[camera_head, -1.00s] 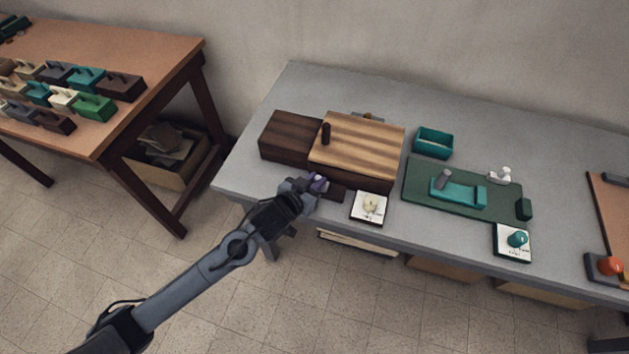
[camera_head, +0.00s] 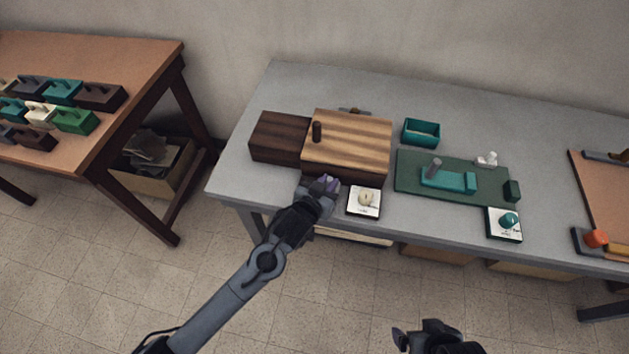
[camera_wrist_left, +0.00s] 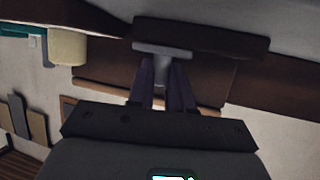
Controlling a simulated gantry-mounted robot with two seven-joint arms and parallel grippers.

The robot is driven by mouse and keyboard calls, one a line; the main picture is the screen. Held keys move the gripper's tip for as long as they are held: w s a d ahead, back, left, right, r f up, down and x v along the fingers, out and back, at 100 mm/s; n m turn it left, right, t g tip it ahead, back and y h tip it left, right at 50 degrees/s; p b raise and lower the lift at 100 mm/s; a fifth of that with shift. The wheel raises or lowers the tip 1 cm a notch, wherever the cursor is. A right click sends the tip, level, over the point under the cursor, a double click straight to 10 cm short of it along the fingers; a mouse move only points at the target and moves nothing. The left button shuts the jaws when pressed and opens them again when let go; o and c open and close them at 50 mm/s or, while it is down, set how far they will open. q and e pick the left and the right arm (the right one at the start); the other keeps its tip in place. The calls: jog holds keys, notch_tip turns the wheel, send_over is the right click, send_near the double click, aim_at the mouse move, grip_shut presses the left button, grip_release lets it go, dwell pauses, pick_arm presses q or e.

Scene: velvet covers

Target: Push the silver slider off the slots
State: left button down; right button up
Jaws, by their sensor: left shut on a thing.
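My left gripper (camera_head: 327,185) is at the box's front side. In the left wrist view its purple fingers (camera_wrist_left: 163,82) are closed around a grey knob, which looks like the silver slider (camera_wrist_left: 164,52). The knob's wide end lies against a dark brown bar (camera_wrist_left: 205,35). In the head view the gripper hides the slider. My right gripper (camera_head: 427,335) is at the bottom edge, away from the table.
A white card with a cream knob (camera_head: 365,199) lies just right of my left gripper. Further right are a green mat (camera_head: 410,175) with a teal piece (camera_head: 447,180), and a teal open box (camera_head: 421,133). A brown table (camera_head: 120,52) with several blocks stands left.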

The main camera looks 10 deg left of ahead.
pick_arm(q)
jog(key=c, duration=1.4)
grip_release()
jog(key=shift+s+d+f, duration=0.1)
jog(key=shift+d, duration=0.05)
jog(key=shift+o, duration=0.5)
jog(key=shift+d, duration=0.15)
jog(key=shift+s+a+r, duration=0.2)
jog(key=shift+s+r, duration=0.05)
jog(key=p+v, duration=0.3)
jog(key=v, duration=0.7)
jog(key=shift+f, duration=0.1)
